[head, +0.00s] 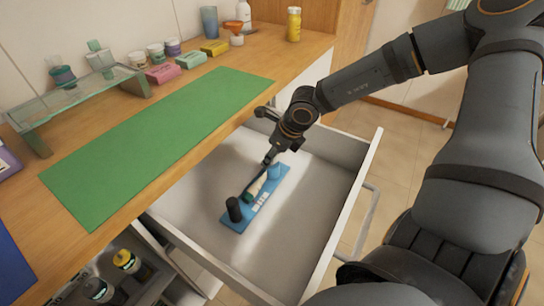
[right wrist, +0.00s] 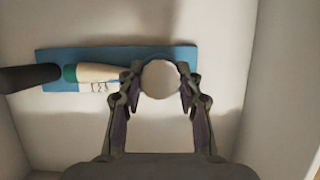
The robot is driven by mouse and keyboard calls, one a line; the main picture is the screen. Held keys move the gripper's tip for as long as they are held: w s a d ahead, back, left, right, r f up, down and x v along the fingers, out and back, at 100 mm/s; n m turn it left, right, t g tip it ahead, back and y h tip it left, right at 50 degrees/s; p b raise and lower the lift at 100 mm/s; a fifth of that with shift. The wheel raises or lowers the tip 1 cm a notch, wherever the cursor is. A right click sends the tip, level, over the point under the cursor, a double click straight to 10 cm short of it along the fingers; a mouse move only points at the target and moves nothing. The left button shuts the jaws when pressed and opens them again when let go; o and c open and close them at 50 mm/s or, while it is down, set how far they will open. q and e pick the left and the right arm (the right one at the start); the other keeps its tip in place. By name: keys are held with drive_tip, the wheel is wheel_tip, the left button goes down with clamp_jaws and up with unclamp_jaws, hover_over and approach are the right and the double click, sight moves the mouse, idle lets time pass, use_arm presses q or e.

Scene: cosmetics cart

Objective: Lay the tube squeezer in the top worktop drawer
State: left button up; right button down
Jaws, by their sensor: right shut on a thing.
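The tube squeezer (head: 236,222) is a flat blue plate with a black upright knob at its near-left end and a pale tube with a green cap along it. It is inside the open worktop drawer (head: 318,213), on or just above the pale floor; I cannot tell which. My right gripper (head: 268,160) reaches down at its far end. In the right wrist view my right gripper (right wrist: 160,82) is shut on a round pale end of the squeezer (right wrist: 170,52), with the plate stretching left. My left gripper is not in view.
The drawer floor is bare around the squeezer. A green mat (head: 150,145) lies on the wooden worktop to the left. Small jars, boxes and a glass shelf (head: 75,95) stand behind it. Bottles (head: 125,262) stand in a lower compartment at the bottom left.

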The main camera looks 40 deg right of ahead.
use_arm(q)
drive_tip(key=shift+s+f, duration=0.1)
use_arm(e)
drive_tip(key=c, duration=1.4)
unclamp_jaws()
drive_tip(key=shift+f, duration=0.1)
drive_tip(key=o, duration=0.5)
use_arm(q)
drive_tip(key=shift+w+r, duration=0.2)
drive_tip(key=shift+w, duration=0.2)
